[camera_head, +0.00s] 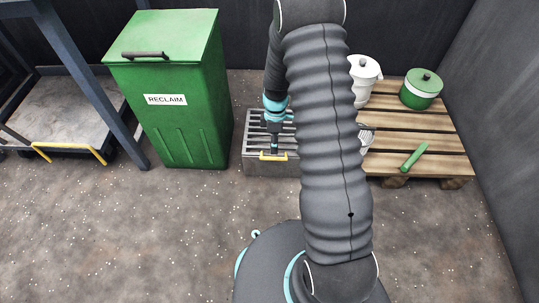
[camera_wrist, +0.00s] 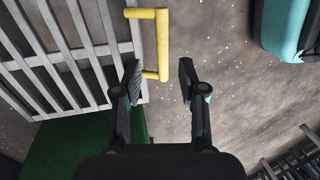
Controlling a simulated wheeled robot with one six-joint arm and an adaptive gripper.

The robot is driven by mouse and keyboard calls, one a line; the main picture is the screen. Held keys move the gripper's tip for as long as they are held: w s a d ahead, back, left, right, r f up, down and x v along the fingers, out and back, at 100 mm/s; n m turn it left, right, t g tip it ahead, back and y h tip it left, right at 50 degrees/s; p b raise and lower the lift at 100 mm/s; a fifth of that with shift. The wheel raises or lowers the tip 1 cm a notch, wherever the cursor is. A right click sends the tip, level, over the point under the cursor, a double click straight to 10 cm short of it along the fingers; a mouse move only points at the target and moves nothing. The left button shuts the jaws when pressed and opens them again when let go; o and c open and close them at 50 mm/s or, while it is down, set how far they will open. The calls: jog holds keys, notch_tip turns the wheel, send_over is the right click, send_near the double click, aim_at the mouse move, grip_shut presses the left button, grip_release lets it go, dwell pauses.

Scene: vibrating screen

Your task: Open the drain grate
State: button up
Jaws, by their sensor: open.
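The drain grate (camera_head: 253,125) is a grey barred panel on top of a low box on the floor, partly hidden by my arm. It lies flat and looks closed. Its yellow handle (camera_head: 268,157) is at the near edge. In the wrist view the grate's bars (camera_wrist: 65,40) fill the upper left and the yellow handle (camera_wrist: 164,45) stands out from its edge. My gripper (camera_head: 275,150) points down at the handle. In the wrist view my gripper (camera_wrist: 160,74) is open, with the handle's lower end appearing between its fingertips; contact cannot be told.
A green bin marked RECLAIM (camera_head: 180,130) stands close left of the grate. A wooden pallet (camera_head: 440,152) at right bears a white pot (camera_head: 366,85), a green pot (camera_head: 421,92) and a green-handled tool (camera_head: 414,157). The floor in front is clear.

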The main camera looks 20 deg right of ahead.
jog(key=shift+s+a+f, duration=0.1)
jog(key=shift+s+f, duration=0.15)
jog(key=shift+f, duration=0.95)
jog(key=shift+s+f, duration=0.2)
jog(key=shift+f, duration=1)
